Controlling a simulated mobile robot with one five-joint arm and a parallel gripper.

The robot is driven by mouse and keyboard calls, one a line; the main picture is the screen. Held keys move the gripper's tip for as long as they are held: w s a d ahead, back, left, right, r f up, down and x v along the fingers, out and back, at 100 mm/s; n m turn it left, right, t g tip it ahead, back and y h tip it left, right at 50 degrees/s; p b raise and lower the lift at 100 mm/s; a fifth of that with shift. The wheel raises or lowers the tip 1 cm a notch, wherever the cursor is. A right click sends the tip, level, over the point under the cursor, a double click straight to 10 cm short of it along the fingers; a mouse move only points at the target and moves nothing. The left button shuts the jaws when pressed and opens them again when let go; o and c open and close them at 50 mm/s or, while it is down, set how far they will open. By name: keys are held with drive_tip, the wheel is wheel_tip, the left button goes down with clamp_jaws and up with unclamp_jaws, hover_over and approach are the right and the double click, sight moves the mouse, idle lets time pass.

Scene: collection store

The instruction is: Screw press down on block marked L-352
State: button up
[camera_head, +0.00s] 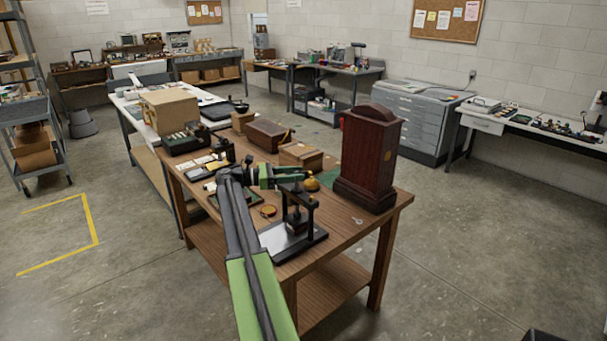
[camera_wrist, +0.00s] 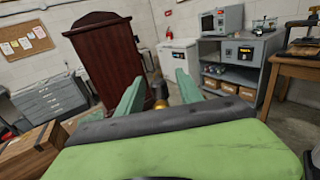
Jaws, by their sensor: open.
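A small black press (camera_head: 296,213) with an upright frame and crossbar stands near the front edge of the wooden table, on a pale plate with a dark edge (camera_head: 283,243). No marking L-352 is readable, and I cannot make out a block under the press. My gripper (camera_head: 296,177) is above and behind the press, pointing right, apart from the table top. A small brass object (camera_head: 312,183) stands just beyond the fingertips; a brass spot also shows low between the fingers.
A tall dark red wooden case (camera_head: 370,158) stands right of my gripper on the wooden table (camera_head: 345,225). A brown box (camera_head: 300,156) and a dark wooden chest (camera_head: 266,135) lie behind. A round brown item (camera_head: 268,211) lies left of the press.

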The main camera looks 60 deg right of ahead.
drive_tip(key=v, duration=1.5)
drive_tip(key=shift+a, duration=0.1)
